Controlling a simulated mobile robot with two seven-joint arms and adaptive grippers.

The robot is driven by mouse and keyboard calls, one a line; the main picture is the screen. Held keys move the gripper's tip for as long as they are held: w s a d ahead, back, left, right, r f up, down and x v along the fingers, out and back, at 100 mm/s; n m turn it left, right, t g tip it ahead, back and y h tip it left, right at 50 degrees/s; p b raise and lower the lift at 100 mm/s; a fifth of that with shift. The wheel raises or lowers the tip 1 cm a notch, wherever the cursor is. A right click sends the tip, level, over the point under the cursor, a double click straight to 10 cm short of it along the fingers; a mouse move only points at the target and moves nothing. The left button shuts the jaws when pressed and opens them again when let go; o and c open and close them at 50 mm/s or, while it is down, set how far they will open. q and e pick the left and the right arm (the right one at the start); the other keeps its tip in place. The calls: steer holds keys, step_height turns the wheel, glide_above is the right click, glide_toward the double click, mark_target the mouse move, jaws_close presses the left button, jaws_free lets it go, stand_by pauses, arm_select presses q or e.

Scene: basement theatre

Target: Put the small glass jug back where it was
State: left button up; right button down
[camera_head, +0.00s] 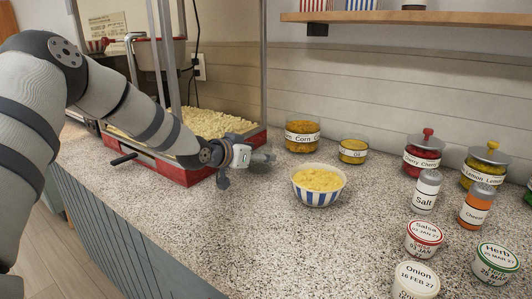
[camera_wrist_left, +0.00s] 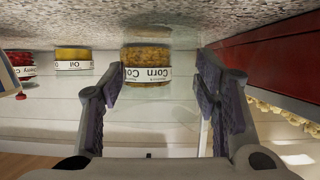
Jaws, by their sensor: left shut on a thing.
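My left gripper (camera_head: 250,157) reaches in from the left and is just right of the popcorn machine's red base, above the speckled counter (camera_head: 240,225). It is shut on the small glass jug (camera_head: 264,156), which is clear and hard to make out at the fingertips. In the left wrist view, which is upside down, the two fingers (camera_wrist_left: 160,78) stand wide apart on either side of the see-through jug (camera_wrist_left: 165,112). Whether the jug touches the counter cannot be told. My right gripper is not in view.
A corn jar (camera_head: 302,138) and an oil jar (camera_head: 353,151) stand behind right. A striped bowl (camera_head: 318,196) of yellow food is right of the gripper. The popcorn machine (camera_head: 190,177) borders the left. The front counter is clear.

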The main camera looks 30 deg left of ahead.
arm_select(q)
steer(key=shift+d+r, duration=0.15)
steer(key=shift+r, duration=0.1)
steer(key=shift+s, duration=0.25)
steer(key=shift+a+f, duration=0.2)
steer(key=shift+a, duration=0.1)
steer(key=o, duration=1.4)
steer(key=shift+w+d, duration=0.1)
steer(key=shift+r, duration=0.2)
steer(key=v, duration=1.2)
